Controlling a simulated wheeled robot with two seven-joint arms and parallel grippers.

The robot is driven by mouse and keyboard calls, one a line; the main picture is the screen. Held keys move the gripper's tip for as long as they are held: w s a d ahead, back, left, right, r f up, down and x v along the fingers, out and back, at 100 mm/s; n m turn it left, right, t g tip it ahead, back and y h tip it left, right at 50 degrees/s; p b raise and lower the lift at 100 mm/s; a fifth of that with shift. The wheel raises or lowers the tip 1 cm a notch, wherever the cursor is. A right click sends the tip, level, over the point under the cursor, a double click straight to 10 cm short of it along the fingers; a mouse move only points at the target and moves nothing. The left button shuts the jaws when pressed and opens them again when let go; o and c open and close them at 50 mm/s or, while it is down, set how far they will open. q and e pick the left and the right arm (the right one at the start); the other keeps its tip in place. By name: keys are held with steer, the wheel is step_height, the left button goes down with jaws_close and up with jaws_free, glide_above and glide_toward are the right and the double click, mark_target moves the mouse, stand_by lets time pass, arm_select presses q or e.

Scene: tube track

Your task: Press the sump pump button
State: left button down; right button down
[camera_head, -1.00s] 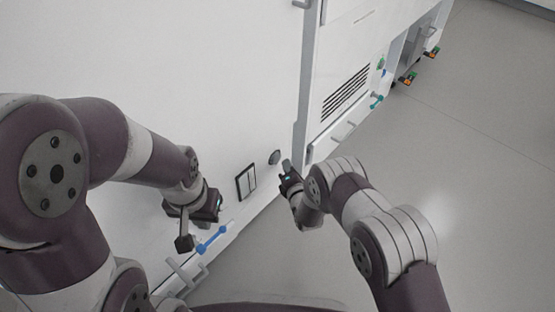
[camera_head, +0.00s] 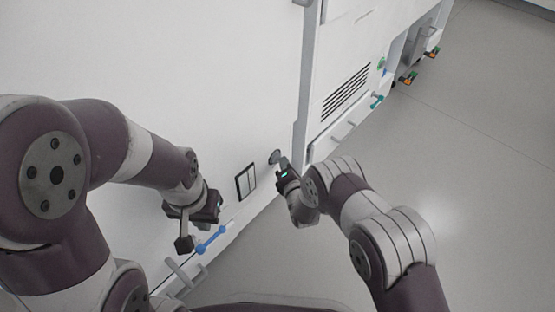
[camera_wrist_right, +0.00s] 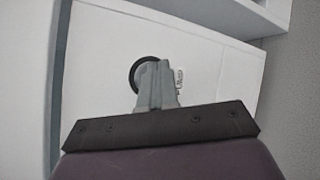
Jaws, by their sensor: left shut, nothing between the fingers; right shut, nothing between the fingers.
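The round dark-rimmed pump button (camera_head: 273,156) sits low on the white panel, left of the grey vertical edge. In the right wrist view, its black ring (camera_wrist_right: 135,76) shows, with most of its face hidden behind my fingers. My right gripper (camera_head: 281,160) is shut and empty, its fingertips at the button; the wrist view also shows the fingertips (camera_wrist_right: 152,66) overlapping it. I cannot tell whether they touch or press it. A partly hidden printed label (camera_wrist_right: 180,81) is beside it. My left gripper (camera_head: 207,208) is shut and empty near the panel at the left.
A dark-framed rectangular switch plate (camera_head: 246,182) is on the panel left of the button. A blue lever (camera_head: 211,241) and a pale handle (camera_head: 183,272) are lower left. A vented cabinet (camera_head: 330,75) stands to the right.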

steer(key=shift+w+a, duration=0.2)
steer(key=shift+a, duration=0.05)
stand_by(0.4)
steer(key=shift+s+d+p, duration=0.4)
steer(key=shift+s+d, duration=0.2)
steer(key=shift+d, duration=0.15)
steer(key=shift+d, duration=0.1)
steer(key=s+d+p, duration=0.2)
steer(key=d, duration=0.1)
steer(key=s+d+p, duration=0.1)
steer(key=shift+s+d, duration=0.25)
steer(key=shift+d, duration=0.1)
